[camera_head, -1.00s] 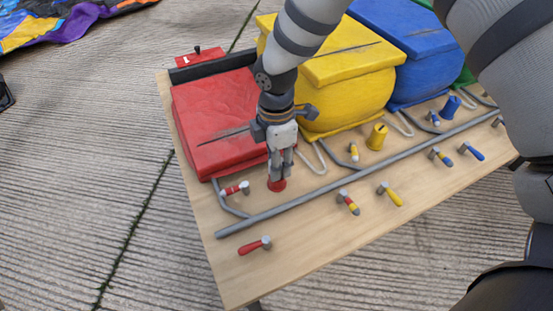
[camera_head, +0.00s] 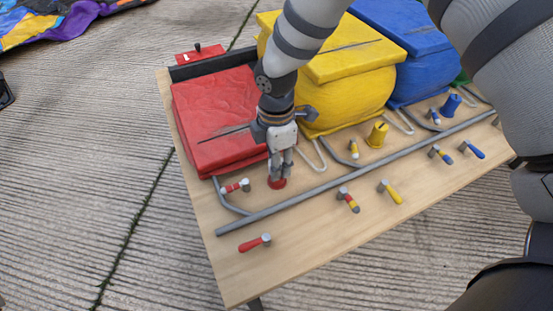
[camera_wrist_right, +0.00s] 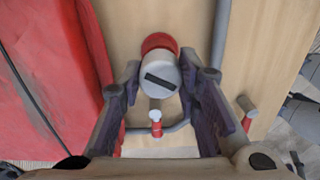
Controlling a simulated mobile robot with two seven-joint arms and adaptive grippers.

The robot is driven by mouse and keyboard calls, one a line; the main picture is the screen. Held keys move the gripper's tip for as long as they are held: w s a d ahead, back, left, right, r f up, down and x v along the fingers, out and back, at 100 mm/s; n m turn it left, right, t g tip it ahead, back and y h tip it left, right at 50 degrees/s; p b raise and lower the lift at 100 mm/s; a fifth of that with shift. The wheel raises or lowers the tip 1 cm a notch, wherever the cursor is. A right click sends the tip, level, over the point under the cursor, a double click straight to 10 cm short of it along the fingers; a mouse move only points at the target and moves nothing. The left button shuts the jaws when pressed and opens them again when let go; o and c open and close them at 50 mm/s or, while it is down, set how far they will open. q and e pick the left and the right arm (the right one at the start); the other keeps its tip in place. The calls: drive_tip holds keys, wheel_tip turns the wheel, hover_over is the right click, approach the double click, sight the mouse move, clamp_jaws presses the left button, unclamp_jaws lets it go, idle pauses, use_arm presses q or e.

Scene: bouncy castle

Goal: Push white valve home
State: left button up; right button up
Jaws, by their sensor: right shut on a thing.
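The white valve (camera_wrist_right: 160,75) is a short pale cylinder with a dark slot in its top, and it sits over a red round base (camera_wrist_right: 158,42) in the right wrist view. The red base (camera_head: 277,183) also shows on the board in the head view, while the white part is mostly hidden by my gripper. My right gripper (camera_head: 279,172) points down over it, beside the red box. Its fingers (camera_wrist_right: 160,72) are shut on the white valve from both sides in the wrist view. I cannot tell how deep it sits. My left gripper is not in view.
A red box (camera_head: 215,118), a yellow box (camera_head: 345,90) and a blue box (camera_head: 405,45) line the board's back. A grey pipe (camera_head: 310,194) crosses the board. A red-and-white lever (camera_head: 236,187) and a red lever (camera_head: 254,243) are close by. A yellow slotted cylinder (camera_head: 377,135) stands farther right.

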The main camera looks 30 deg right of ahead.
drive_tip(key=shift+f, duration=0.15)
idle(0.4)
drive_tip(key=shift+f, duration=0.4)
drive_tip(key=o, duration=1.1)
wheel_tip(320, 180, up, 12)
drive_tip(key=shift+r, duration=0.1)
drive_tip(key=shift+w, duration=0.1)
